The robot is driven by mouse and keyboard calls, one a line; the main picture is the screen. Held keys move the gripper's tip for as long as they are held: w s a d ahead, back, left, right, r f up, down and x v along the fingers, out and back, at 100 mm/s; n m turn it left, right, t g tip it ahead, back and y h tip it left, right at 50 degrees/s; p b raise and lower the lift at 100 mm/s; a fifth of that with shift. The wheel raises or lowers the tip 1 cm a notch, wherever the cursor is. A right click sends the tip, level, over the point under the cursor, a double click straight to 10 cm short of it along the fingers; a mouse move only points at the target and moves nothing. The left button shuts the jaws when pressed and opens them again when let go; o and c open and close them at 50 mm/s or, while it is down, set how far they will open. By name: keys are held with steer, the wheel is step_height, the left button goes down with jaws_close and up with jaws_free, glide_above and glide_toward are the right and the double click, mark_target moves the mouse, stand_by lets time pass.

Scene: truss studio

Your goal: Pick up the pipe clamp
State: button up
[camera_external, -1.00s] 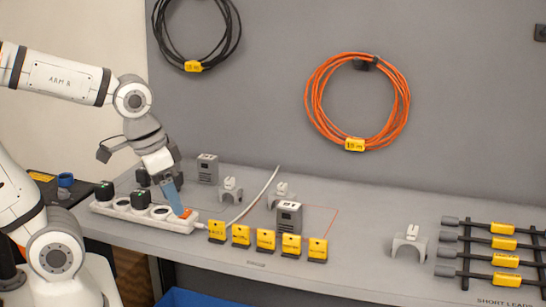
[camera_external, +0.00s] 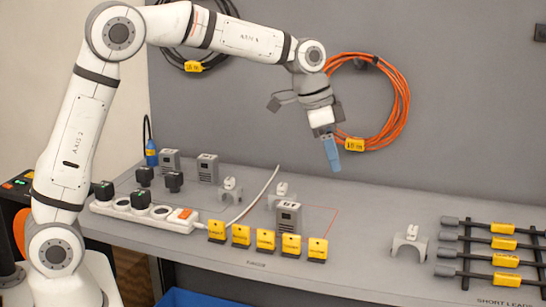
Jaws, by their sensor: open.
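Grey arch-shaped clamps stand on the bench. A larger pipe clamp (camera_external: 409,243) is toward the right, left of the rack of leads. Two smaller similar clamps stand farther left, one behind the yellow tags (camera_external: 230,190) and one beside the white cable (camera_external: 281,190), its lower part partly hidden by a grey block. I cannot tell which one the task names. My gripper (camera_external: 331,153) has blue fingers pointing down. It hangs open and empty well above the bench, in front of the orange cable coil, apart from every clamp.
A white power strip (camera_external: 128,215) with black plugs lies at left. Several yellow tags (camera_external: 265,240) stand along the front, by a grey block (camera_external: 288,216). Black leads (camera_external: 490,261) lie on a rack at right. Bench between tags and large clamp is clear.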

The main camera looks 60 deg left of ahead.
steer(key=w+f+m, duration=0.2)
steer(key=w+f, duration=0.4)
steer(key=w, duration=0.5)
steer(key=m+h, duration=0.2)
glide_above(412, 227)
steer(key=s+a, duration=0.2)
step_height(412, 227, down, 9)
steer(key=shift+s+p, duration=0.15)
steer(key=shift+p, duration=0.15)
steer(key=shift+w+d+f+m, duration=0.1)
steer(key=shift+w+f+m, duration=0.2)
steer(key=shift+f, duration=0.3)
steer(key=p+x, duration=0.3)
steer(key=x, duration=0.4)
steer(key=shift+w+f, duration=0.1)
steer(key=shift+f, duration=0.05)
jaws_close()
